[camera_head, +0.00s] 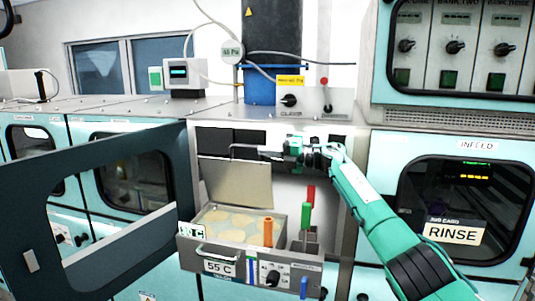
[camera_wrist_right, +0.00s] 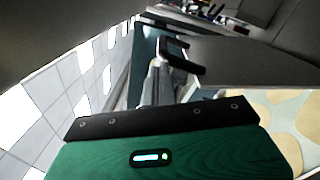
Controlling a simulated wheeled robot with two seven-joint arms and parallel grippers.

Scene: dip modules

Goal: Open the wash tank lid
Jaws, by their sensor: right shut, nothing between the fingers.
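The wash tank (camera_head: 254,235) is a grey box in an open bay, with a "55 C" label on its front. Its flat grey lid (camera_head: 237,184) stands raised, nearly upright, at the back, so pale rounded shapes inside show. The lid's dark handle (camera_head: 243,147) is at its top edge; it also shows in the right wrist view (camera_wrist_right: 176,46). My right gripper (camera_head: 268,154) is at the lid's top right, close to the handle, with shut, empty fingers (camera_wrist_right: 157,82). I cannot tell whether they touch the handle or lid. My left gripper is not in view.
A dark-framed door (camera_head: 30,190) stands open to the left of the bay. Orange (camera_head: 268,232), green (camera_head: 306,216) and red (camera_head: 311,195) upright posts stand at the tank's right side. A RINSE-labelled cabinet (camera_head: 390,160) is right of the bay.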

